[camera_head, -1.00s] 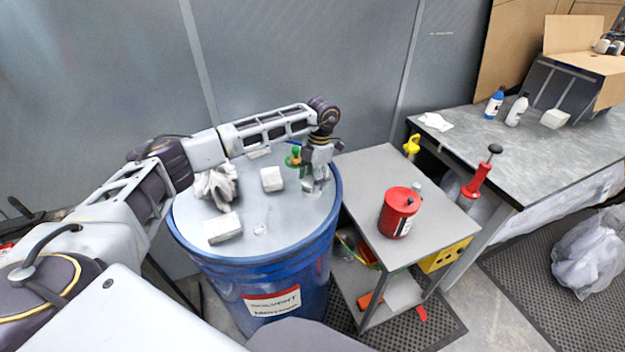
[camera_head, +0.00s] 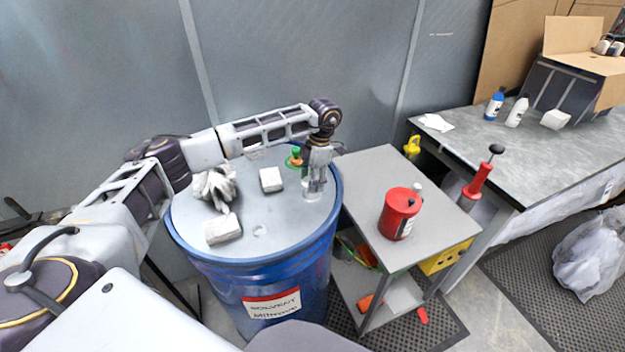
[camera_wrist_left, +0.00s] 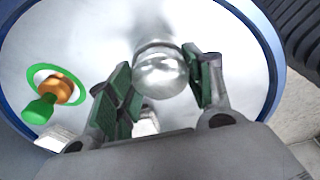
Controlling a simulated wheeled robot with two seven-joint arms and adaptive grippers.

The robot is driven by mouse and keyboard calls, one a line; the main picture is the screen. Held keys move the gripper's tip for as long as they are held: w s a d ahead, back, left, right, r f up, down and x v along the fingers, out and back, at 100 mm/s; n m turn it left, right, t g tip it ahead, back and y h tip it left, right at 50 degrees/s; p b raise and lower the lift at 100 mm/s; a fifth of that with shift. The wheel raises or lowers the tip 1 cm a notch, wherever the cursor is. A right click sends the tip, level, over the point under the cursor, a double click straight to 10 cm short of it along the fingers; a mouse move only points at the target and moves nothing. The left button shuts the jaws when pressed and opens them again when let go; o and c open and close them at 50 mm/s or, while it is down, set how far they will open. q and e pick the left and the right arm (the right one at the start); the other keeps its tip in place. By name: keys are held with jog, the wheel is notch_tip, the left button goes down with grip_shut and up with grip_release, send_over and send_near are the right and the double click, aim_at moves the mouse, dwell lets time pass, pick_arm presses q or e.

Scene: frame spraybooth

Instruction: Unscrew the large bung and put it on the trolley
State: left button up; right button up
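The large bung (camera_wrist_left: 160,72) is a shiny, round metal piece near the right side of the drum lid (camera_head: 262,212). In the head view it is mostly hidden under my left gripper (camera_head: 314,188). My left gripper points down over it. In the left wrist view its two green-padded fingers (camera_wrist_left: 160,88) stand on either side of the bung, close to its sides; I cannot tell whether both pads touch it. The trolley (camera_head: 362,180) stands right of the drum, with free space on its grey top. My right gripper is not in view.
On the lid are a crumpled glove (camera_head: 214,184), two pale blocks (camera_head: 271,180) (camera_head: 223,229) and a green and orange fitting (camera_head: 295,157). A red can (camera_head: 399,213) stands on the trolley's front right. A workbench (camera_head: 470,140) is beyond it; a wall is behind the drum.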

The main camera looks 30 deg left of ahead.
pick_arm(q)
jog(key=shift+s+f+n+h+p, duration=0.1)
jog(key=shift+n+h+p, duration=0.35)
jog(key=shift+n, duration=1.85)
jog(key=shift+g, duration=0.3)
jog(key=shift+n+p, duration=0.85)
jog(key=shift+n, duration=1.35)
jog(key=shift+h, duration=0.25)
jog(key=shift+n+p, duration=0.35)
jog(key=shift+n, duration=0.55)
